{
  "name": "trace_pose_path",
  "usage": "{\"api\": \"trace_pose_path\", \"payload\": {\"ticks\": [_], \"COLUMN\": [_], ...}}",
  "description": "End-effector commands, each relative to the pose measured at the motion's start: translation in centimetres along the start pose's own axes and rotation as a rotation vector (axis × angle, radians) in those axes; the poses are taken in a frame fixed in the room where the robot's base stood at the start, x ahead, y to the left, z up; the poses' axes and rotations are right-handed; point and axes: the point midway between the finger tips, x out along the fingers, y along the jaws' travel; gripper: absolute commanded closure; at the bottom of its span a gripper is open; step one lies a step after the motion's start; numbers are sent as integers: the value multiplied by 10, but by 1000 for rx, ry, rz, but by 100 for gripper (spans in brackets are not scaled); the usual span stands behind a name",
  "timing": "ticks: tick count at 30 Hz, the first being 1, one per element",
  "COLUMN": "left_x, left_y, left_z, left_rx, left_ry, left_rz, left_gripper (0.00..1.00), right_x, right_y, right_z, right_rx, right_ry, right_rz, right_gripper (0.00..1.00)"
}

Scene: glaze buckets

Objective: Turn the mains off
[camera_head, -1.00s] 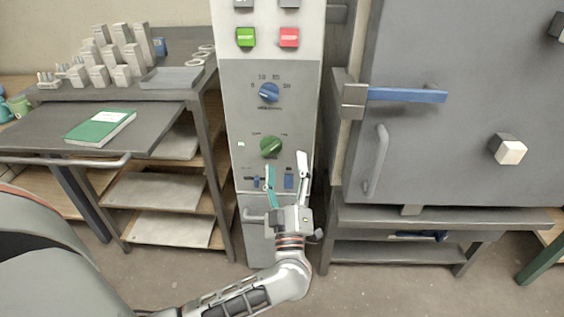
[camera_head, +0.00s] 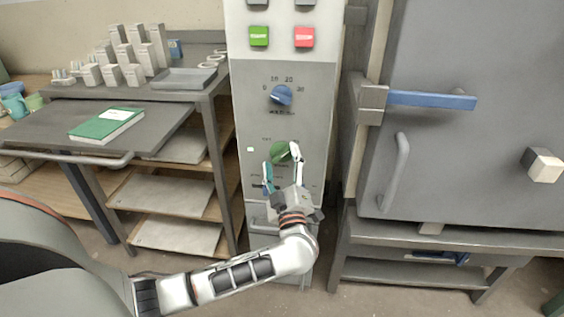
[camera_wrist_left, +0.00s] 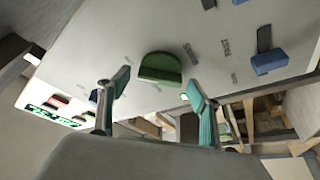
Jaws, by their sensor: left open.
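The control cabinet (camera_head: 305,120) stands in the middle of the head view. Its green rotary knob (camera_head: 280,151) sits low on the grey panel, partly hidden by my left gripper. My left gripper (camera_head: 282,165) is open and empty, with its fingertips just in front of and around the lower part of the knob in that view. In the left wrist view the green knob (camera_wrist_left: 160,69) shows ahead, between and beyond the two open fingers (camera_wrist_left: 160,95); contact cannot be seen. My right gripper is out of view.
A blue dial (camera_head: 281,95) is above the green knob, with green (camera_head: 259,36) and red (camera_head: 304,37) buttons higher. A kiln door with a blue handle (camera_head: 430,99) stands at the right. A table with a green book (camera_head: 106,125) stands at the left.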

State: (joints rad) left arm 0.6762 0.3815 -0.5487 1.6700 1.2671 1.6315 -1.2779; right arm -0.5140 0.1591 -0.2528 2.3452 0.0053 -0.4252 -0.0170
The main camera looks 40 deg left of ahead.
Motion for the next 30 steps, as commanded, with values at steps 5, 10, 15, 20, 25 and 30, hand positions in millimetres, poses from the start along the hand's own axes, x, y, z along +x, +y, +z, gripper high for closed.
{"api": "trace_pose_path", "payload": {"ticks": [5,10,15,20,25,30], "left_x": [0,0,0,0,0,1], "left_y": [0,0,0,1,3,5], "left_z": [0,0,0,-1,-2,-3], "left_rx": [0,0,-1,-17,-77,-186], "left_ry": [0,0,0,1,1,2], "left_rz": [0,0,0,-8,-32,-77], "left_gripper": [36,70,75,74,74,74], "right_x": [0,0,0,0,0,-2], "right_y": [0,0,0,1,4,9], "right_z": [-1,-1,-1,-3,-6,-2], "right_rx": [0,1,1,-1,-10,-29], "right_ry": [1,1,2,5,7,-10], "right_rz": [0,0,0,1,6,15], "right_gripper": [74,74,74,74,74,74]}}
